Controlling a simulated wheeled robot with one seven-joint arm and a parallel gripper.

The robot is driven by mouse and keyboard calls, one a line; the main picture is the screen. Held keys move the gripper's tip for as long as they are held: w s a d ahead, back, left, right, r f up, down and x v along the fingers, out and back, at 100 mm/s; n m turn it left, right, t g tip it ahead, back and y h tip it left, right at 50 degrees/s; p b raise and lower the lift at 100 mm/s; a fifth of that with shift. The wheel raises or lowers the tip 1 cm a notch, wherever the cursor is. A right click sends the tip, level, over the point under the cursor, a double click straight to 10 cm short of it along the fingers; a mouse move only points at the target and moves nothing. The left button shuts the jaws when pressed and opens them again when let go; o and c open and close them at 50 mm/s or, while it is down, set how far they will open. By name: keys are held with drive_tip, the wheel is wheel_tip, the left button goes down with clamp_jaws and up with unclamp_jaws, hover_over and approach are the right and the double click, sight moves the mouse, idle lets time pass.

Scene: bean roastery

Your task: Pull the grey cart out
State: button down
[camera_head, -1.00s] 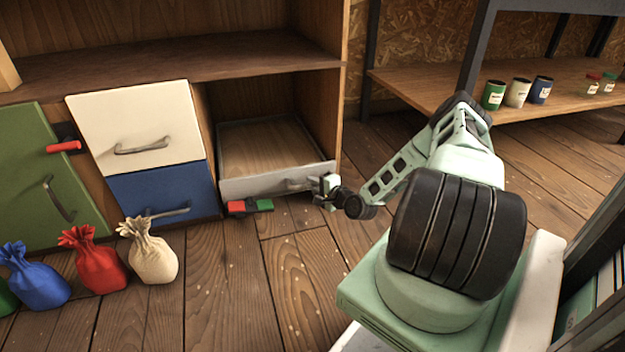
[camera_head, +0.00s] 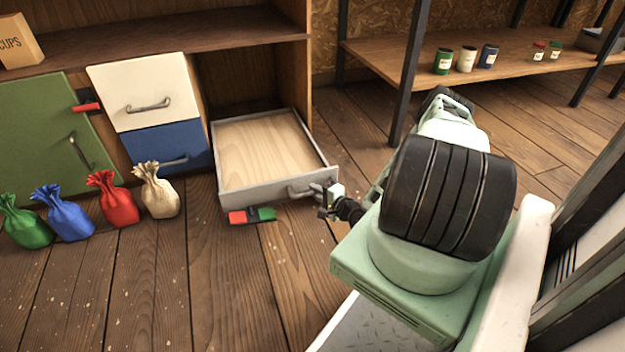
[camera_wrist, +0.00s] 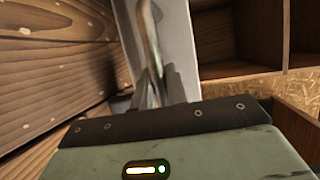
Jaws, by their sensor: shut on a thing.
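The grey cart (camera_head: 248,190) is a low, open-topped box with a pale wooden floor, empty inside. It stands well out of the lower right bay of the wooden cabinet. Its bar handle (camera_head: 302,192) is at the right of its front panel. My gripper (camera_head: 328,196) is shut on this handle. In the wrist view the fingers (camera_wrist: 158,88) close around the handle (camera_wrist: 149,38) in front of the grey panel (camera_wrist: 178,45). A red and green piece (camera_head: 252,215) sits low at the cart's front edge.
White (camera_head: 135,85) and blue (camera_head: 145,148) drawers and a green door (camera_head: 45,130) are left of the cart. Several sacks, including a cream one (camera_head: 160,195), stand before them. A shelf (camera_head: 400,62) with tins is at the back right. The floor in front is clear.

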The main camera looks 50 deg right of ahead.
drive_tip(key=shift+s+a+p, duration=0.2)
drive_tip(key=shift+s+a, duration=0.25)
drive_tip(key=shift+s, duration=0.25)
drive_tip(key=shift+s+a+p, duration=0.2)
drive_tip(key=shift+s+a, duration=0.2)
drive_tip(key=shift+s, duration=0.35)
drive_tip(key=shift+s+a+p, duration=0.2)
drive_tip(key=shift+s+a, duration=0.25)
drive_tip(key=shift+s, duration=0.25)
drive_tip(key=c, duration=1.4)
unclamp_jaws()
